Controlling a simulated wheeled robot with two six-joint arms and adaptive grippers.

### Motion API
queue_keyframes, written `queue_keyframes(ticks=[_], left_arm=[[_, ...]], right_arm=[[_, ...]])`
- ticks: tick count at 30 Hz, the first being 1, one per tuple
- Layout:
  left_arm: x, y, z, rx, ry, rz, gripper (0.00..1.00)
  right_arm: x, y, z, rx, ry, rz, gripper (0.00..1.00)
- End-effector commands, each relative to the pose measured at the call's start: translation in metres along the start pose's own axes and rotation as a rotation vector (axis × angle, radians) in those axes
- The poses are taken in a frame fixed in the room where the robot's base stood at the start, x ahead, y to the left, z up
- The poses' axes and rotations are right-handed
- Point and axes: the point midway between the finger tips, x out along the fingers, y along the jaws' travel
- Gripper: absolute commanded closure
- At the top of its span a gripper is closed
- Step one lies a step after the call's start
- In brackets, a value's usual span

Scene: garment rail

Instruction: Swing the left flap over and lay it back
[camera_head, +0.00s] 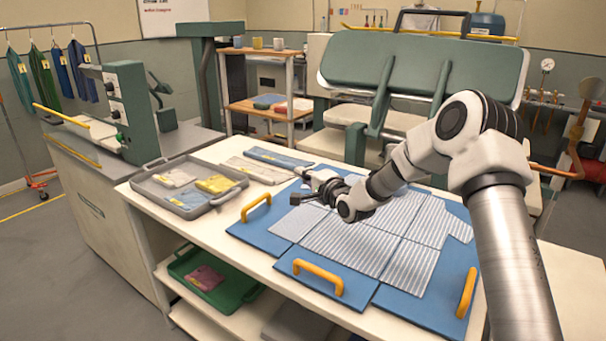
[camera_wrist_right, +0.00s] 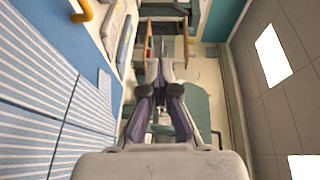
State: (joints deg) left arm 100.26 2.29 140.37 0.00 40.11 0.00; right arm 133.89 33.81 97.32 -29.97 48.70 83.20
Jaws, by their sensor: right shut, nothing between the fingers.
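A blue folding board lies flat on the white table, with a striped shirt (camera_head: 352,243) spread over it. Its left flap (camera_head: 258,236) lies flat, with a yellow handle (camera_head: 256,207) at its outer edge and part of the shirt on it. The front flap has a yellow handle (camera_head: 318,277), and the right flap has another (camera_head: 467,293). My right gripper (camera_head: 302,186) is over the far left part of the board, shut and empty. In the right wrist view its fingers (camera_wrist_right: 160,92) hold nothing, with the striped cloth (camera_wrist_right: 45,95) at the left. My left gripper is not in view.
A grey tray (camera_head: 153,188) with folded cloths stands left of the board. More folded cloths (camera_head: 280,158) lie behind the tray. A green crate (camera_head: 238,303) is on the shelf below. A press (camera_head: 425,68) stands behind the table.

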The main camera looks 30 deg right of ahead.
Motion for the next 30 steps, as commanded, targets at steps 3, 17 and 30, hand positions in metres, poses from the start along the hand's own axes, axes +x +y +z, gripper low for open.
queue_keyframes(ticks=[3, 17, 30], left_arm=[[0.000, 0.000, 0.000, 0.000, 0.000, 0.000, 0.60], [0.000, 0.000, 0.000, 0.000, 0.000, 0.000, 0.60], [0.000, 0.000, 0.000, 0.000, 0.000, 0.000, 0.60]], right_arm=[[0.000, 0.000, 0.000, 0.000, 0.000, 0.000, 0.95], [-0.003, 0.000, -0.001, 0.001, 0.001, 0.000, 0.57], [-0.099, -0.001, -0.001, 0.011, 0.002, -0.004, 0.57]])
